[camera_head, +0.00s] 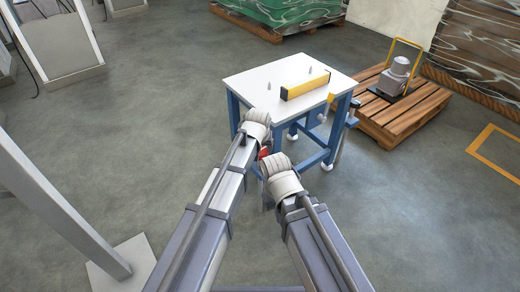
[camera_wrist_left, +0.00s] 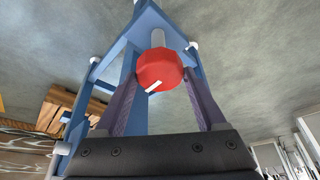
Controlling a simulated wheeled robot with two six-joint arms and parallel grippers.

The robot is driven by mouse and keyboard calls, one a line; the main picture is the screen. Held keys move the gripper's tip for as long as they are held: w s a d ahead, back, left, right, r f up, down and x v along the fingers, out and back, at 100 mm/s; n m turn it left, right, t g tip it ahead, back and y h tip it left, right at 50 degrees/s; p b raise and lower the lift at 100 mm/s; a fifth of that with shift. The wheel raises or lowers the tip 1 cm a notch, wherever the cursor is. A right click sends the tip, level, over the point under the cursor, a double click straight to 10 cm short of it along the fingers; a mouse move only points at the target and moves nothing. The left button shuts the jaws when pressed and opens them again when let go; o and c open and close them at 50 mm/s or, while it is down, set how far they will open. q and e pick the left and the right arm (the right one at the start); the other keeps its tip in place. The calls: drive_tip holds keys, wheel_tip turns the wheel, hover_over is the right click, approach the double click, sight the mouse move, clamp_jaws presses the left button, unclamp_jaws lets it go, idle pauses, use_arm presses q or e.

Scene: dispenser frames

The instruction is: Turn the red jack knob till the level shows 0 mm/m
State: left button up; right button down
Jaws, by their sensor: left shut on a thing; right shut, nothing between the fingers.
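The red jack knob (camera_wrist_left: 160,70) with a white mark sits between the two fingers of my left gripper (camera_wrist_left: 160,88) in the left wrist view. The fingers are shut on it, one on each side. In the head view the red knob (camera_head: 264,153) is mostly hidden behind my arms, below the near corner of the white-topped table (camera_head: 258,84). The yellow level (camera_head: 305,83) lies on the table top; its reading cannot be made out. My right gripper (camera_head: 267,198) is shut and empty, lower and close to the left one, its fingertips largely hidden.
The table has blue legs (camera_head: 310,157) with white feet. A wooden pallet (camera_head: 398,122) with a grey motor-like unit (camera_head: 394,77) stands to its right. A green-wrapped load (camera_head: 285,12) is behind. Grey floor is open to the left.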

use_arm(q)
drive_tip(key=shift+n+y, duration=0.3)
drive_tip(key=shift+n, duration=0.3)
drive_tip(key=o, duration=1.3)
drive_tip(key=p+v, duration=0.7)
drive_tip(key=shift+s+r, duration=0.2)
drive_tip(key=shift+r, duration=0.2)
